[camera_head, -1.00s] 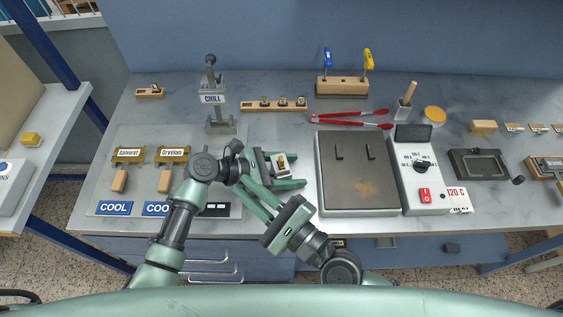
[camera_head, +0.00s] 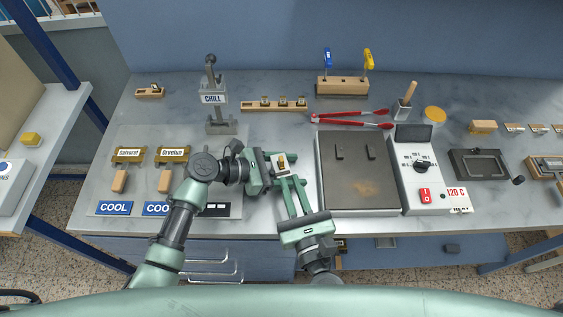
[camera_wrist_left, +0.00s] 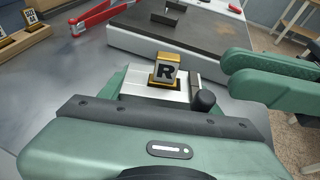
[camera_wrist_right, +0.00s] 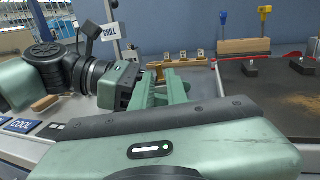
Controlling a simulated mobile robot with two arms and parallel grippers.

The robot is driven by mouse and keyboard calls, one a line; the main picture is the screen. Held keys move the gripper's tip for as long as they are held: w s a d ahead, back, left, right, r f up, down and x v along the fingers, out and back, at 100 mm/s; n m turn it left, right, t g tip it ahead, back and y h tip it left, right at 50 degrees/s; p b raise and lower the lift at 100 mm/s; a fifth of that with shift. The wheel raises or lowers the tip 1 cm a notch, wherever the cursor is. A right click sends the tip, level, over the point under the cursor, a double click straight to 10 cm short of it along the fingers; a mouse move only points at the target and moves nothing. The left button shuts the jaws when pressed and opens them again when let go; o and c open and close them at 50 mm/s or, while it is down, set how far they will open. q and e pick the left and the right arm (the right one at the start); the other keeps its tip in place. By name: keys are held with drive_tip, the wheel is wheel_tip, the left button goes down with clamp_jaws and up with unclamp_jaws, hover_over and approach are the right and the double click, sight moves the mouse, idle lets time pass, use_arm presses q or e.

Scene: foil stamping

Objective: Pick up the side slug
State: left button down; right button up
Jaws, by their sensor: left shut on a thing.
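My left gripper (camera_head: 268,167) is shut on a small grey metal holder with a dark knob (camera_wrist_left: 205,100). A brass slug with a letter R (camera_wrist_left: 165,70) stands in that holder; it also shows in the head view (camera_head: 281,163). My right gripper (camera_head: 292,182) is open, with its fingers apart and empty, just in front of the holder. A wooden rack (camera_head: 252,104) behind carries three upright slugs (camera_head: 282,101). A separate small wooden block (camera_head: 143,93) at the back left carries one slug (camera_head: 155,87). I cannot tell which slug is the side slug.
The chill post (camera_head: 213,98) stands behind my left arm. Red tongs (camera_head: 350,117) lie behind the hot plate (camera_head: 345,200), which is close on the right with its control box (camera_head: 420,165). Two brass nameplates (camera_head: 127,155) lie at left. Bench between rack and grippers is clear.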

sight(285, 172)
drive_tip(key=x, duration=0.5)
drive_tip(key=shift+w+r, duration=0.1)
clamp_jaws()
drive_tip(key=shift+r, duration=0.15)
wheel_tip(285, 172, up, 10)
idle(0.4)
use_arm(q)
drive_tip(key=shift+c, duration=1.4)
unclamp_jaws()
drive_tip(key=shift+a, duration=0.1)
